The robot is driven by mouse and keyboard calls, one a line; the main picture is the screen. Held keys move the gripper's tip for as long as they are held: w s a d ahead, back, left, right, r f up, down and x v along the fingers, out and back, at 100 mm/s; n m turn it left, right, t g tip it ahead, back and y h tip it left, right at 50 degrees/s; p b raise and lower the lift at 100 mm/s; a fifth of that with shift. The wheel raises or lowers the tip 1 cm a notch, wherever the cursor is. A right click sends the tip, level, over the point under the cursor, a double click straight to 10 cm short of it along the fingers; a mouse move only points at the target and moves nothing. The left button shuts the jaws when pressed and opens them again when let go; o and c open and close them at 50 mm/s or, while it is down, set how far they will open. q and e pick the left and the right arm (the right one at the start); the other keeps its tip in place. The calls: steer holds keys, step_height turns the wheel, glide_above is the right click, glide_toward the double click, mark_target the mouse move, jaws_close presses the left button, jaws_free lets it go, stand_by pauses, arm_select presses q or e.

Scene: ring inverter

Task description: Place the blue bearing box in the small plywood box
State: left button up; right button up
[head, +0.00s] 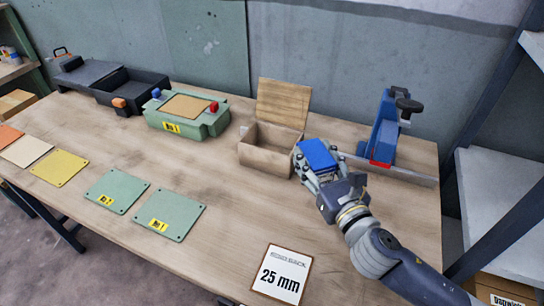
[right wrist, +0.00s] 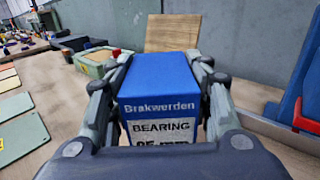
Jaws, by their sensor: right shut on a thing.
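The blue bearing box (head: 318,154) is held between the fingers of my right gripper (head: 318,165). In the right wrist view, the blue bearing box (right wrist: 160,85) shows its white label reading "BEARING", with a finger of my right gripper (right wrist: 160,95) against each side. The small plywood box (head: 264,160) stands on the table just left of the gripper, its lid (head: 283,101) raised at the back. The held box is beside the plywood box's right side, not inside it. In the wrist view the raised lid (right wrist: 172,32) shows beyond the held box. My left gripper is not in view.
A green fixture (head: 215,120) with a red knob stands left of the plywood box. A blue clamp-like tool (head: 383,135) stands to the right, behind my arm. A "25 mm" card (head: 282,275) lies at the front edge. Green plates (head: 168,214) lie at front left.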

mark_target(310, 144)
steer(key=w+r, duration=0.1)
steer(key=w+a+r+y, duration=0.1)
steer(key=shift+w+r+n, duration=0.15)
steer(key=shift+w+n, duration=0.15)
steer(key=shift+w, duration=0.1)
steer(key=shift+w+a+r, duration=0.3)
steer(key=shift+w+r, duration=0.05)
steer(key=shift+w, duration=0.25)
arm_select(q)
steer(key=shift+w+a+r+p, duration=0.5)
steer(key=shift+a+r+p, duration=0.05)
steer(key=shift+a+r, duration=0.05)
arm_select(e)
steer(key=w+a+f, duration=0.2)
steer(key=w+a, duration=0.2)
steer(key=w, duration=0.2)
steer(key=w+a+f, duration=0.3)
steer(key=w+a, duration=0.1)
steer(key=w, duration=0.3)
steer(key=shift+w+f, duration=0.1)
steer(key=shift+f, duration=0.25)
steer(key=o, duration=1.4)
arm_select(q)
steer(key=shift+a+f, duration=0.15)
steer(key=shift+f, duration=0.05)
